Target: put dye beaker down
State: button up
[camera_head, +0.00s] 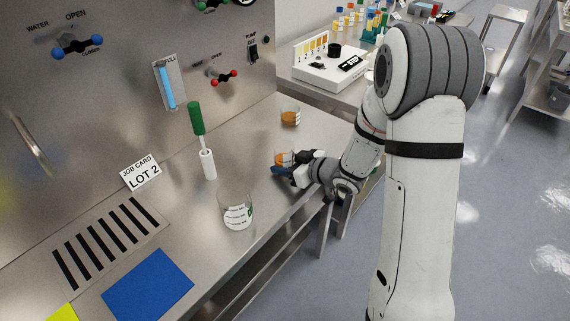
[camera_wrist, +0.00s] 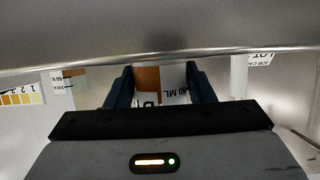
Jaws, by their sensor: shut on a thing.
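A small clear beaker with orange dye (camera_head: 283,157) is between the fingers of my gripper (camera_head: 281,168), near the front edge of the steel bench. In the wrist view, both dark fingers of my gripper (camera_wrist: 160,88) are closed on the beaker's sides, with its orange dye and white volume label (camera_wrist: 174,84) between them. Its lower part is hidden by the gripper in the head view. I cannot tell whether its base touches the bench.
A second orange-dye beaker (camera_head: 290,117) stands farther back. A larger clear beaker (camera_head: 237,213), a green-handled tool in a white holder (camera_head: 208,163), the job card (camera_head: 142,174) and a blue mat (camera_head: 148,285) are on the bench (camera_head: 330,135). Bare steel lies between the beakers.

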jog(key=o, duration=1)
jog(key=shift+r, duration=0.2)
jog(key=s+d+r+m+t+h, duration=0.1)
jog(key=s+d+r+m+h, duration=0.35)
jog(key=d, duration=0.55)
jog(key=s+d+r+m+h, duration=0.2)
jog(key=s+d+r+h, duration=0.2)
jog(key=d+r+h, duration=0.45)
jog(key=s+m+g, duration=0.1)
jog(key=s+g, duration=0.1)
jog(key=s, duration=0.4)
jog(key=s+a+m+g+y, duration=0.1)
jog(key=s+g, duration=0.1)
jog(key=s, duration=0.4)
jog(key=s+a+m+g+y, duration=0.1)
jog(key=s+m+g, duration=0.1)
jog(key=s, duration=0.4)
jog(key=shift+a, duration=0.25)
